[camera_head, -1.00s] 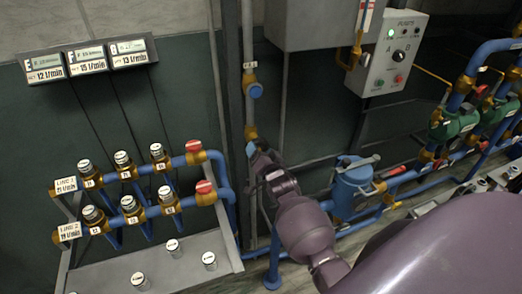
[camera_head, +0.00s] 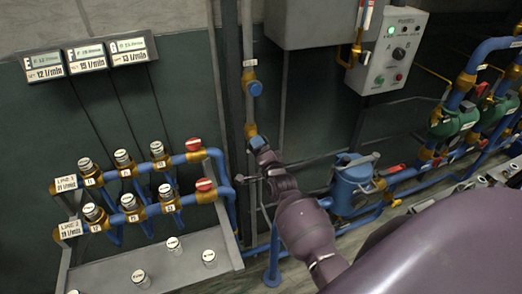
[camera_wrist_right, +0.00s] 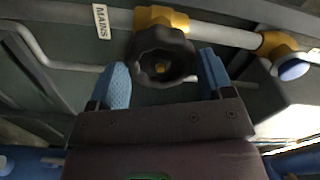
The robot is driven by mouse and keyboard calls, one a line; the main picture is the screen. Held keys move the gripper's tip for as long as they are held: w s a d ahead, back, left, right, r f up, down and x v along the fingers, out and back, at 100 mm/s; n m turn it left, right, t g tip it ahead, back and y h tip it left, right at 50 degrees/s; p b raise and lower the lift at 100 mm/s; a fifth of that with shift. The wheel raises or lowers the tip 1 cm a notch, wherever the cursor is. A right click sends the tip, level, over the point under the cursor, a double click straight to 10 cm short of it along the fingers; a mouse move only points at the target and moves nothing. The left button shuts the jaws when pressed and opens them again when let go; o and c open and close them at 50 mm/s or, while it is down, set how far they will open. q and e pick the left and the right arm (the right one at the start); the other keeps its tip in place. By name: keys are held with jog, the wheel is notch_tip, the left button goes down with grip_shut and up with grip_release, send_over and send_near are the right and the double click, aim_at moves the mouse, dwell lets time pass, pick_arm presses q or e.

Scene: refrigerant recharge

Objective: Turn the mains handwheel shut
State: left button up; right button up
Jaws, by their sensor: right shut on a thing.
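The black mains handwheel (camera_wrist_right: 163,56) sits on a brass valve body on a grey pipe in the right wrist view, beside a white MAINS label (camera_wrist_right: 101,20). My right gripper (camera_wrist_right: 163,82) has its blue fingertips on opposite sides of the wheel and is shut on it. In the head view, my right gripper (camera_head: 257,143) is at the brass valve (camera_head: 251,130) on the upright pipe, and it hides the wheel. My left gripper is out of view.
Two valve manifolds (camera_head: 130,174) with red-handled end valves stand left of the wheel. A blue filter pot (camera_head: 352,186) stands close to my right arm. A control box (camera_head: 393,53) hangs above. Another brass fitting with a blue cap (camera_head: 255,89) is higher on the pipe.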

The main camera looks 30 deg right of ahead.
dwell(0.3)
jog(key=m, duration=0.4)
jog(key=shift+r+m, duration=0.1)
jog(key=shift+m, duration=0.3)
jog(key=o, duration=0.9)
jog(key=shift+s, duration=0.1)
jog(key=v, duration=0.7)
